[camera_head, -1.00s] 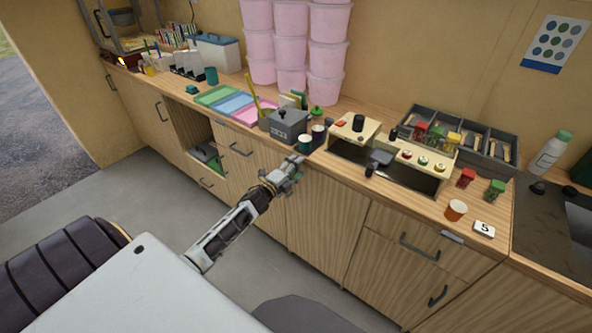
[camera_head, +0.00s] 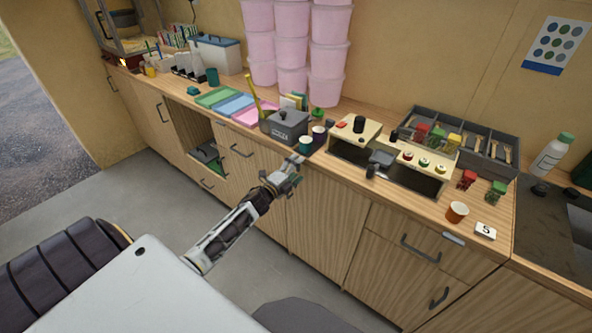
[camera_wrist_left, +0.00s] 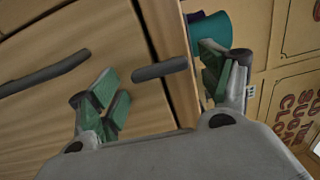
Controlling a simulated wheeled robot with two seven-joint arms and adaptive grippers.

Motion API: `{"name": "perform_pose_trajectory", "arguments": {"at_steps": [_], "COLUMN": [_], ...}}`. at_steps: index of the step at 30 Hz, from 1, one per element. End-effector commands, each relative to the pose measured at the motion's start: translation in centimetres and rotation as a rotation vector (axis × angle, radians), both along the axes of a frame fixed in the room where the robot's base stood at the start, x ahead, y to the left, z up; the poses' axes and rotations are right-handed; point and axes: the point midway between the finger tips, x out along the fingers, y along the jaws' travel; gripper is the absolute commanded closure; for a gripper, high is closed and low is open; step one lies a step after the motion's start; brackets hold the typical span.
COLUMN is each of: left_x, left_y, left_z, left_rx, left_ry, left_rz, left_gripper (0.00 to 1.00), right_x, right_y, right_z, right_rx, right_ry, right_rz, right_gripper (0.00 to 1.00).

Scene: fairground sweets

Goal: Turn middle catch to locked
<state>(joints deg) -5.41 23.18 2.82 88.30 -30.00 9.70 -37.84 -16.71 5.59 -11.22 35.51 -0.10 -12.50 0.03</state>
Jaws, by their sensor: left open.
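A cream unit (camera_head: 355,130) stands on the counter, with three round knobs in a row on its sloped right-hand panel. The middle knob (camera_head: 424,162) is small, and I cannot tell its setting or whether it is the middle catch. My left gripper (camera_head: 297,165) is open and empty in front of the counter's front edge, to the left of the unit and well apart from the knobs. In the left wrist view its two green-padded fingers (camera_wrist_left: 165,85) are spread, with a dark drawer handle (camera_wrist_left: 160,69) between them in the picture. My right gripper is out of view.
A grey pot (camera_head: 286,126) and a teal cup (camera_head: 306,145) stand near the gripper. A grey divided tray (camera_head: 497,137) is behind the panel. Floor room is free before the cabinets.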

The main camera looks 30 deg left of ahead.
Motion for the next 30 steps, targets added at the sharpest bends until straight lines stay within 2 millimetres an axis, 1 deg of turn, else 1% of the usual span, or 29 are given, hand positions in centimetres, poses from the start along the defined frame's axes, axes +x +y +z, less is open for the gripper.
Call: {"name": "perform_pose_trajectory", "arguments": {"at_steps": [5,11,17,30], "left_x": [-0.1,-0.8,-2.1,-5.7], "left_y": [0.0,0.1,0.1,0.5], "left_z": [0.0,0.0,0.0,-0.1], "left_rx": [-0.001,-0.001,-0.001,-0.001], "left_ry": [0.0,-0.001,0.0,0.001], "left_rz": [0.0,0.0,0.0,0.001], "left_gripper": [0.21,0.21,0.21,0.21], "right_x": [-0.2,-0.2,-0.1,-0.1], "right_y": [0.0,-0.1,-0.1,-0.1], "right_z": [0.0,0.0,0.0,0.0], "right_rx": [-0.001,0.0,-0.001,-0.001], "right_ry": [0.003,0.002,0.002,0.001], "right_rz": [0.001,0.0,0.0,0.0], "right_gripper": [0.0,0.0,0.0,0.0]}}
